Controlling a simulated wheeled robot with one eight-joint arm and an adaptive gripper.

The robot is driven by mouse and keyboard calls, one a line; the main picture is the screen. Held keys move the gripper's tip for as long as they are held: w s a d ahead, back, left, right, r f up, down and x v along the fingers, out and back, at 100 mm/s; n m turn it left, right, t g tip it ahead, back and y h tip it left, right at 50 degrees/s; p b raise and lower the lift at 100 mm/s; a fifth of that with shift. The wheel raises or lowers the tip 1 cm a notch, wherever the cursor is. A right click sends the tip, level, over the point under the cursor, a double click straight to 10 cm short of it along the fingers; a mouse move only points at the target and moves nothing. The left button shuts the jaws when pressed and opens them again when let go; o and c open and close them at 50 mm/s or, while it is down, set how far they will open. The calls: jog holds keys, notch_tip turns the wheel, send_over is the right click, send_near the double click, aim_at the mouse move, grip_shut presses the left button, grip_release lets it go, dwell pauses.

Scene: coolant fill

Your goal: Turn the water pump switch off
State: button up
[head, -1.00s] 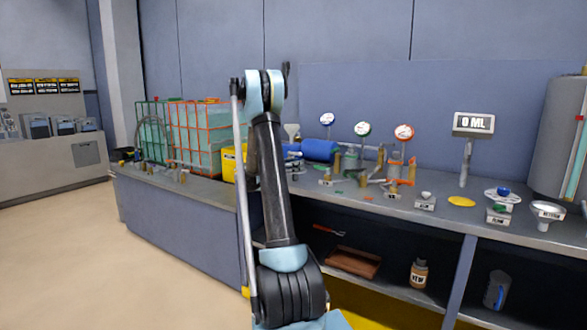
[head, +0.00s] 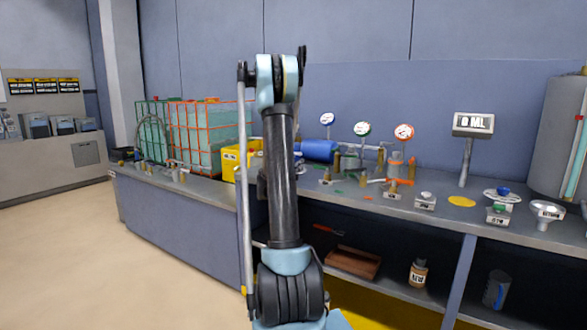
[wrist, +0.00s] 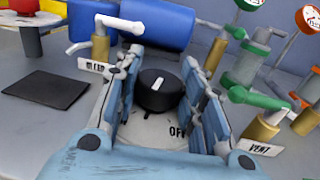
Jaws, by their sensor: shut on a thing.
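The water pump switch, a black round knob (wrist: 157,93) with a white pointer mark, stands on a pale round dial (wrist: 150,130) in the wrist view. The mark points away from me, slightly tilted. The word OFF shows on the dial at the knob's near right side; other dial lettering is hidden. My gripper (wrist: 166,68) has one blue padded finger on each side of the knob and is shut on it. In the head view my arm hides the gripper and the switch.
A blue motor (wrist: 160,22) lies just behind the switch. A brass valve with a white lever (wrist: 100,45) stands at left, and a green-lever valve labelled VENT (wrist: 258,128) at right. A display reading 0 ML (head: 473,123) stands farther right along the bench.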

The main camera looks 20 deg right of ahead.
jog(key=n+t+y, duration=0.1)
jog(key=n+y, duration=0.1)
jog(key=n+t+y, duration=0.1)
jog(key=t+y, duration=0.1)
jog(key=y, duration=0.1)
jog(key=n+t+y, duration=0.1)
jog(key=n+y, duration=0.1)
jog(key=shift+s+d+n+t, duration=0.1)
jog(key=shift+d+n+t, duration=0.15)
jog(key=shift+n+t, duration=0.05)
jog(key=shift+n+t+y, duration=0.3)
jog(key=shift+n+y, duration=0.8)
jog(key=shift+y, duration=0.7)
jog(key=shift+n+t+y, duration=0.3)
jog(key=shift+n+y, duration=0.8)
jog(key=shift+y, duration=0.7)
jog(key=shift+a+y, duration=0.1)
jog(key=shift+y, duration=0.2)
jog(key=o, duration=1.1)
jog(key=s, duration=0.7)
jog(key=s+d, duration=0.1)
jog(key=s, duration=0.3)
jog(key=shift+s, duration=0.3)
jog(key=shift+f, duration=0.1)
